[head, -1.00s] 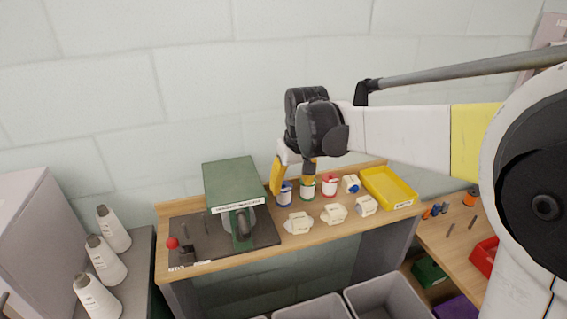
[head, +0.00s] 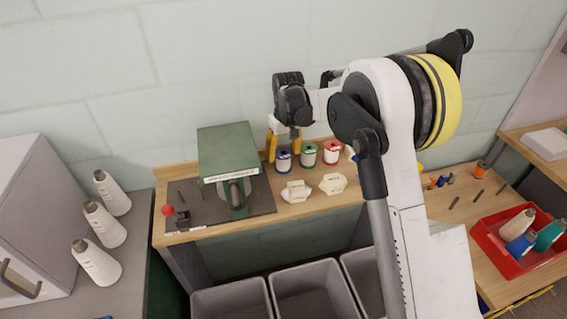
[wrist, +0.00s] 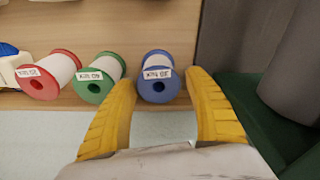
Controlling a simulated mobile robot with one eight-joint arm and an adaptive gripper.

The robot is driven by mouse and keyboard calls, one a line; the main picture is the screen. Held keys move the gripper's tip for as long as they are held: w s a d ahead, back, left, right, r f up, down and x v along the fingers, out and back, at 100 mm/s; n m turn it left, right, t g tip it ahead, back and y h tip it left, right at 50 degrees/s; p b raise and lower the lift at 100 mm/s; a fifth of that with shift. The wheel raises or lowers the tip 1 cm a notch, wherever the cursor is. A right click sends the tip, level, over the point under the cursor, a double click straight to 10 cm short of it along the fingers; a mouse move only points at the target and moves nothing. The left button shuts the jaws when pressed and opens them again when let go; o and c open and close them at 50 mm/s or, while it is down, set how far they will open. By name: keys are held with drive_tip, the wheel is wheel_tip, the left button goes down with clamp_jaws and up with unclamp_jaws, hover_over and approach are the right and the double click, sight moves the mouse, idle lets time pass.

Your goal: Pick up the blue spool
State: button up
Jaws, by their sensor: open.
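The blue spool (wrist: 158,91) has blue end discs, a white label and a dark centre hole. It shows in the wrist view between the tips of my two yellow fingers. My gripper (wrist: 161,80) is open, with a finger to each side of the spool; I cannot tell whether either touches it. In the head view the blue spool (head: 284,161) stands on the wooden bench, leftmost in its row. My gripper (head: 283,148) is just behind and above it there.
A green spool (head: 308,156) and a red spool (head: 332,152) stand close to the right. A green machine (head: 226,155) stands left on a dark plate. Pale labelled blocks (head: 296,191) sit in front. Grey bins (head: 308,284) stand below the bench.

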sight(282, 161)
drive_tip(key=f, duration=0.1)
drive_tip(key=f+b, duration=0.1)
drive_tip(key=f, duration=0.1)
drive_tip(key=w+f+b, duration=0.1)
drive_tip(key=f, duration=0.1)
drive_tip(key=shift+s, duration=0.1)
drive_tip(key=c, duration=0.9)
drive_tip(key=shift+c, duration=0.2)
drive_tip(key=shift+r, duration=0.15)
